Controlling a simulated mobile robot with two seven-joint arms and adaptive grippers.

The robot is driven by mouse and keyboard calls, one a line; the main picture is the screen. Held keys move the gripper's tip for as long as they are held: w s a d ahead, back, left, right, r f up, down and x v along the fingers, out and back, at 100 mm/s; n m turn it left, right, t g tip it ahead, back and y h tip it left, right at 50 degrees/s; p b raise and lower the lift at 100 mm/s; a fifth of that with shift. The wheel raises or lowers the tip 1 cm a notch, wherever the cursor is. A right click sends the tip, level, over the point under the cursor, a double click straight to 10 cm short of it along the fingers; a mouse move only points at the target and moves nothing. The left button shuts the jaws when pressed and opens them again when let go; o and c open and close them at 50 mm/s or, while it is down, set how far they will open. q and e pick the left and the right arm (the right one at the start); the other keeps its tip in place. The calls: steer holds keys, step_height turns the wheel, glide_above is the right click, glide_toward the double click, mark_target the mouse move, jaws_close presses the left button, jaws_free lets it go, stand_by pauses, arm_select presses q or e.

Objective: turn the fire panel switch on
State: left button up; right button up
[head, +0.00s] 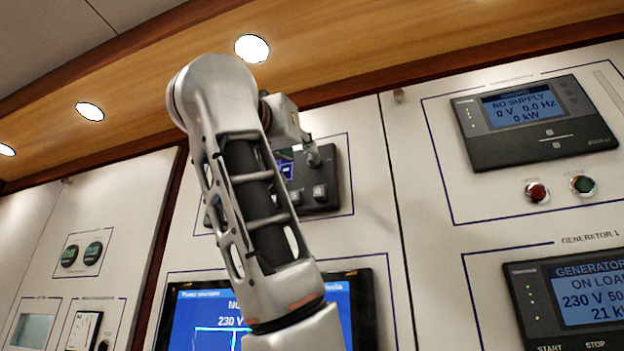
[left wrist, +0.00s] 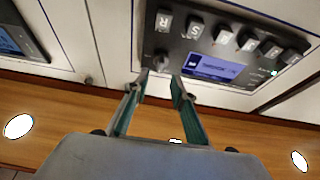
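A black panel (head: 329,185) with a blue screen and square buttons is partly hidden behind my left arm in the head view. I take it for the fire panel; its label is not readable. In the left wrist view the panel (left wrist: 225,50) appears with a row of lettered buttons, a lit screen and a dark rotary switch (left wrist: 160,58) near its corner. My left gripper (left wrist: 162,80) has its two fingers apart, with the tips close to the switch. Contact cannot be told. In the head view my left gripper (head: 304,148) is mostly hidden by the arm. My right gripper is out of view.
A large blue display (head: 185,315) sits below the panel, partly behind my arm. Generator panels (head: 535,120) with red and green buttons are at the right. Gauges (head: 82,254) are at the left. A wooden trim with lamps (head: 252,48) runs above.

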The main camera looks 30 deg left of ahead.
mark_target(310, 157)
arm_select(q)
steer(key=p+x, duration=0.1)
steer(key=x, duration=0.4)
steer(key=shift+w+a+p, duration=0.1)
steer(key=shift+a+p, duration=0.1)
steer(key=shift+p, duration=0.1)
steer(key=shift+w+r, duration=0.25)
steer(key=shift+w, duration=0.4)
steer(key=shift+a, duration=0.1)
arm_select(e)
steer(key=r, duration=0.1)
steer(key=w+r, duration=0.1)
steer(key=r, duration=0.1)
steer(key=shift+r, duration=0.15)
arm_select(q)
jaws_close()
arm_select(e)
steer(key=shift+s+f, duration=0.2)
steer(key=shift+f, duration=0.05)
